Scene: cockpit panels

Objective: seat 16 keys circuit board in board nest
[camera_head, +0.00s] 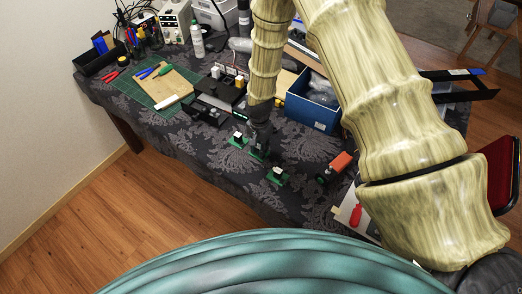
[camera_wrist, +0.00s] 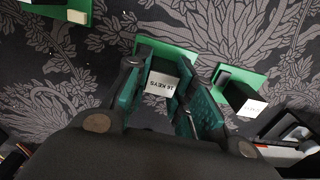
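The 16 keys circuit board (camera_wrist: 168,52) is green with a dark upright block and a white label reading "16 KEYS". In the wrist view it lies on the dark patterned cloth, with the block between my gripper's (camera_wrist: 172,88) two green-padded fingers. The fingers sit close on both sides of it; I cannot tell whether they press on it. In the head view my gripper (camera_head: 260,138) is low over the table at the middle green board. I cannot surely identify the board nest; a black fixture (camera_head: 205,112) stands beyond the boards.
One similar green board (camera_wrist: 246,84) lies right of my gripper in the wrist view, and another (camera_wrist: 48,12) at top left. An orange-and-black tool (camera_head: 337,166) and a blue box (camera_head: 313,113) are nearby. A green cutting mat (camera_head: 135,88) lies at far left.

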